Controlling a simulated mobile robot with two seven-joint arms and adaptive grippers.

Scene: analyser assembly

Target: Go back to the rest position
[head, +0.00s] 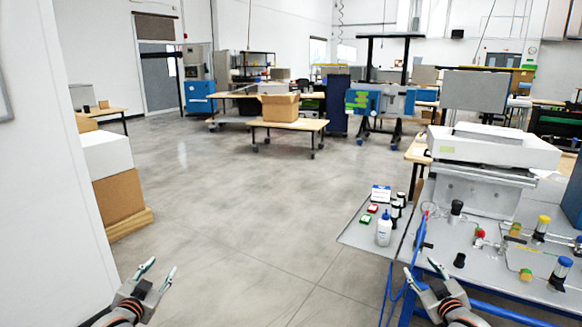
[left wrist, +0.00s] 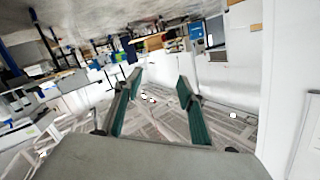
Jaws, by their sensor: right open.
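My left gripper (head: 156,273) is at the lower left of the head view, over bare floor, with its fingers apart and nothing between them. In the left wrist view its two green-padded fingers (left wrist: 158,95) are spread and empty. My right gripper (head: 422,269) is at the lower right of the head view, in front of the near edge of the grey workbench (head: 450,262). Its fingers are apart and I see nothing held in it.
A white bottle (head: 384,229) and small boxes stand on a grey side shelf (head: 352,235). A white analyser (head: 490,150) sits on the workbench among knobs and fittings. Cartons (head: 118,198) stand against the left wall. The floor (head: 230,200) in the middle is clear.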

